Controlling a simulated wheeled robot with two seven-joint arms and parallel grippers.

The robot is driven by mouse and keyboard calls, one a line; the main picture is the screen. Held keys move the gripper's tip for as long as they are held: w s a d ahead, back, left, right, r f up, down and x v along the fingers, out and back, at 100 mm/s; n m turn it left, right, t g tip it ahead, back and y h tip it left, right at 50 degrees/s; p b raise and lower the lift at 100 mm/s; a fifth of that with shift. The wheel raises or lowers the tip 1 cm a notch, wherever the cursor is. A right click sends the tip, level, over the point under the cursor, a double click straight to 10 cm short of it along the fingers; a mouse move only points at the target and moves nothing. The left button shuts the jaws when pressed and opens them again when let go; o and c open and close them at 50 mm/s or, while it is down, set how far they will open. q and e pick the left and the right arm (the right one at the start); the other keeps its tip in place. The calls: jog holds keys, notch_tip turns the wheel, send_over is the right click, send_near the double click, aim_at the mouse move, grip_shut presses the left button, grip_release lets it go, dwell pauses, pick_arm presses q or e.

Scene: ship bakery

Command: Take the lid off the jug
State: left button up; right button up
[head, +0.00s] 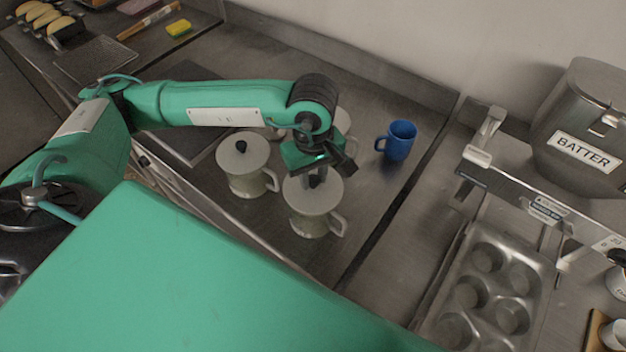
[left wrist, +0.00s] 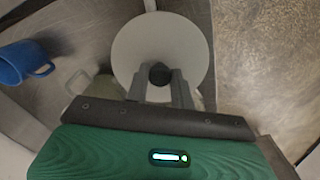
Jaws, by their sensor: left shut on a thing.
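A pale grey-green jug (head: 308,222) with a side handle stands on the steel counter. Its round pale lid (head: 328,194) lies level on top and also fills the middle of the left wrist view (left wrist: 160,40). My left gripper (head: 316,178) reaches down over this jug and is shut on the lid's dark knob (left wrist: 160,73), which sits between the two fingers. I see no clear gap between lid and jug. The jug body is mostly hidden under the lid in the left wrist view. My right gripper is not in view.
A similar lidded jug (head: 243,178) stands close on the left, and another (head: 343,121) is partly hidden behind my arm. A blue mug (head: 398,140) stands behind to the right. A muffin tin (head: 490,290) and a batter container (head: 583,125) are farther right.

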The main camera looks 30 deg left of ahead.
aim_at(313, 179)
pick_arm(q)
notch_tip(313, 179, up, 18)
jog(key=b, duration=0.4)
